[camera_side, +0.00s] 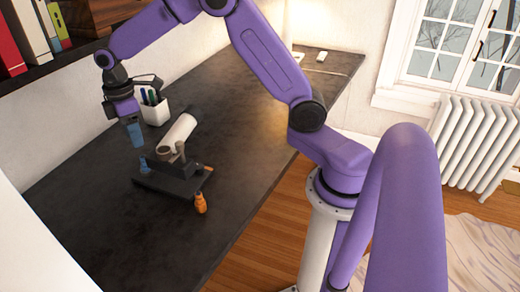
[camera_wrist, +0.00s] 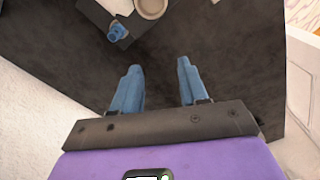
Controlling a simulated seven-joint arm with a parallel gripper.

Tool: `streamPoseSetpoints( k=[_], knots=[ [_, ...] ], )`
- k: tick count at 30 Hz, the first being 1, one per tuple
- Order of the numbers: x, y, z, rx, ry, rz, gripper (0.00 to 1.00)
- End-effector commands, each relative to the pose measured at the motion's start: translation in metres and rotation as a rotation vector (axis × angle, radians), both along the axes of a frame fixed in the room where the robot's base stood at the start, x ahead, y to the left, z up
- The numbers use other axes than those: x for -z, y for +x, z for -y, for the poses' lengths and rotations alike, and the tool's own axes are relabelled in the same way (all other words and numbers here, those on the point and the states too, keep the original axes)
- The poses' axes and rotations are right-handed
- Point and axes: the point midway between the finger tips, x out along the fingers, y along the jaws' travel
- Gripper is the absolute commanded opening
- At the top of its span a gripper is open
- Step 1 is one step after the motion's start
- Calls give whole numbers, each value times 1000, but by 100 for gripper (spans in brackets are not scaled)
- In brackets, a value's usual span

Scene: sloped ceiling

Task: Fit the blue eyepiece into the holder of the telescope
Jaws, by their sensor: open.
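The blue eyepiece (camera_side: 144,166) stands at the left corner of a dark base (camera_side: 170,184) on the desk. In the wrist view the eyepiece (camera_wrist: 117,34) is at the top, left of centre. The telescope (camera_side: 180,131) has a white tube lying above the base, with brownish end parts that may include the holder (camera_side: 168,153); the holder's opening is not clear. In the wrist view a round pale end (camera_wrist: 152,8) shows at the top edge. My gripper (camera_side: 136,144) is open and empty, with blue fingers, above and left of the eyepiece. Its fingers (camera_wrist: 158,66) are apart over bare desk.
An orange-handled object (camera_side: 200,203) is at the base's front right. A white cup with pens (camera_side: 155,109) stands behind the gripper, near the wall. The dark desk (camera_side: 110,235) is clear at the front and towards the far right. A bookshelf (camera_side: 60,52) hangs at upper left.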

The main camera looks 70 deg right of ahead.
Motion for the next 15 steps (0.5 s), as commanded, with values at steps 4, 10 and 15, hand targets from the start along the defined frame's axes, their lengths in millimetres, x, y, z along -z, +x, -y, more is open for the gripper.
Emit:
streamPoseSetpoints(
  k=[4,10,15],
  knots=[
    [-23,-70,-28,-18,4,7,43],
    [-39,-167,-40,-31,11,11,43],
    [-42,-247,-27,-44,17,13,43]
  ],
)
